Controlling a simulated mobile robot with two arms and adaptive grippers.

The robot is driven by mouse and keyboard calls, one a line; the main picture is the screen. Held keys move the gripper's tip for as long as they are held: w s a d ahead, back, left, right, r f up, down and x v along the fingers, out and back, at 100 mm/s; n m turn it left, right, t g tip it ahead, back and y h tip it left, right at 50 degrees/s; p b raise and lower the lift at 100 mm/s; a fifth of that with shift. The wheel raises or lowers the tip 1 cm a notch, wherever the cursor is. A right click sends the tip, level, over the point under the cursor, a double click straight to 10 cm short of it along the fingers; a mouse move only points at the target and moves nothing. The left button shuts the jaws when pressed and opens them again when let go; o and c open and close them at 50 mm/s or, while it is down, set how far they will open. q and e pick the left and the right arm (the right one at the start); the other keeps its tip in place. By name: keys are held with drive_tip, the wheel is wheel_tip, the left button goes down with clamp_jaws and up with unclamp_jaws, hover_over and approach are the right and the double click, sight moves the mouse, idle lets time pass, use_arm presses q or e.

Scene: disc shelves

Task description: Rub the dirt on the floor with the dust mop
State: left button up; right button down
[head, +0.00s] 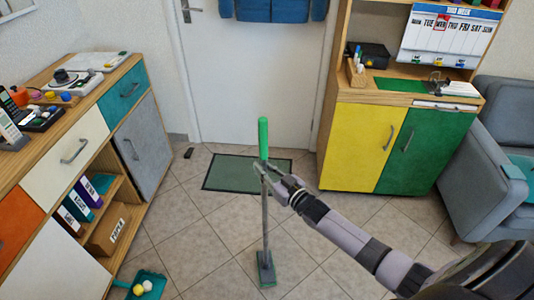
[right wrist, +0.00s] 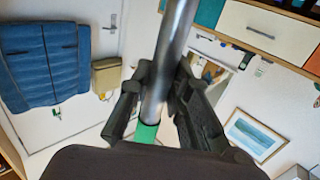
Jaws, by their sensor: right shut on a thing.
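The dust mop (head: 264,220) stands nearly upright on the tiled floor, with a green grip on top, a grey pole and a flat grey-green head at the bottom. My right gripper (head: 264,172) is shut on the pole just below the green grip. In the right wrist view, the black fingers of the gripper (right wrist: 158,100) close around the grey pole (right wrist: 178,45). I cannot make out any dirt patch on the floor (head: 200,240). My left gripper is not in view.
A green doormat (head: 225,174) lies before the white door (head: 255,80). A wooden cabinet (head: 60,150) stands left, a yellow-and-green cabinet (head: 360,148) and grey armchair (head: 480,170) right. A teal tray (head: 157,278) with balls is at lower left. Floor around the mop head is clear.

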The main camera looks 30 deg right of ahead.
sight(266, 161)
wheel_tip(266, 161, up, 3)
drive_tip(key=shift+d+p, duration=0.15)
drive_tip(key=shift+p, duration=0.7)
drive_tip(key=shift+r+p, duration=0.45)
drive_tip(key=shift+r, duration=0.2)
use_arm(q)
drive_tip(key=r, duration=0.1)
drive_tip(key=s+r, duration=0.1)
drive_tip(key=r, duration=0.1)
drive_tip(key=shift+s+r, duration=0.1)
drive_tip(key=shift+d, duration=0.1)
use_arm(e)
drive_tip(key=shift+f, duration=0.1)
